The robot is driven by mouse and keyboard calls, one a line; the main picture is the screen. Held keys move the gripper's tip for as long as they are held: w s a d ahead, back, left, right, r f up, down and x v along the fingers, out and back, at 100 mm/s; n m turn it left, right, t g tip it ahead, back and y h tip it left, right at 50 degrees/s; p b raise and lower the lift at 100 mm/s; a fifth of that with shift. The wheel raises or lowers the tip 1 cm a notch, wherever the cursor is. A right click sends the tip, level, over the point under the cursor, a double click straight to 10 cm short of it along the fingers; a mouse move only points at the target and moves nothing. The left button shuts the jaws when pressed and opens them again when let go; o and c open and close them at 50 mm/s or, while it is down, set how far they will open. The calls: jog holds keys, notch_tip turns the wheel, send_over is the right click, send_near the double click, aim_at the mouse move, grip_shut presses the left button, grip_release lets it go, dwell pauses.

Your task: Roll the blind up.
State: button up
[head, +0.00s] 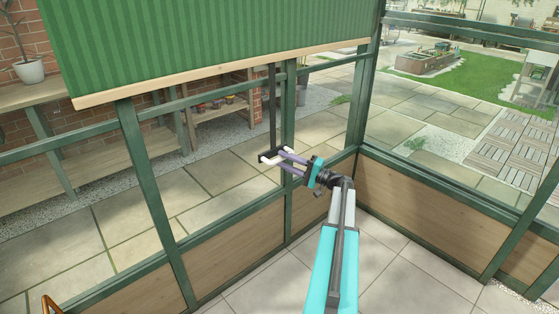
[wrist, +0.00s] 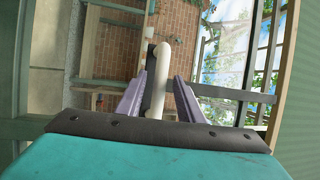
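The green striped blind (head: 200,40) hangs partly down over the window, with a pale wooden bar along its bottom edge. A dark strap (head: 272,110) hangs from the bar and ends in a cream handle (head: 266,160) with a dark middle piece. My gripper (head: 283,160) is at the handle, its purple fingers apart on either side of it. A gap still shows between the fingers. Contact is hard to tell.
Green window posts (head: 150,175) and rails stand close behind the handle, above wood-panelled low walls (head: 420,200). A shelf with a potted plant (head: 30,68) is at the left beyond the glass. The tiled floor (head: 400,265) at the right is clear.

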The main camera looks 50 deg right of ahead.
jog(key=shift+x, duration=1.1)
jog(key=shift+c, duration=0.3)
grip_shut()
